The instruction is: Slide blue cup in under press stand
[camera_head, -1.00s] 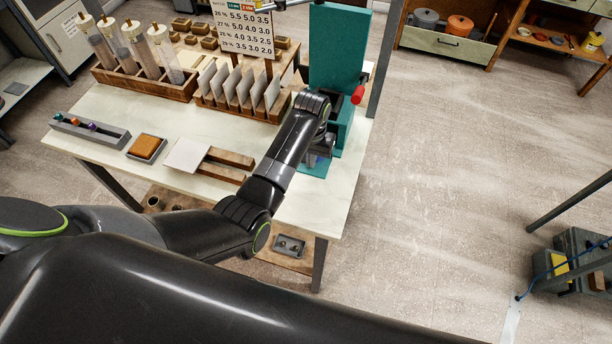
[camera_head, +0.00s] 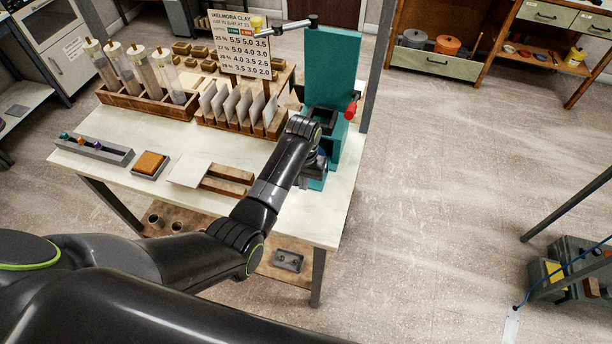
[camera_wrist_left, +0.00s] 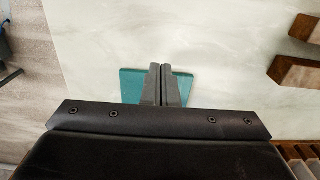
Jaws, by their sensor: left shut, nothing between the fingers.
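The teal press stand (camera_head: 333,80) stands at the right end of the table, with a tall back plate and a red-ended handle. My left arm reaches to its front, and its wrist hides much of the lower stand. My left gripper (camera_wrist_left: 165,72) is shut and empty, its fingertips over a teal plate (camera_wrist_left: 130,86) on the pale tabletop. In the head view the fingers are mostly hidden. A small blue patch shows beside the wrist at the stand; I cannot tell whether it is the blue cup. No cup shows in the left wrist view. My right gripper is not in view.
A white tile and wooden bars (camera_head: 228,180) lie left of my forearm. A rack of upright tiles (camera_head: 240,112), a sign (camera_head: 241,45) and a rack of tubes (camera_head: 150,100) stand behind. The table's front right corner is bare.

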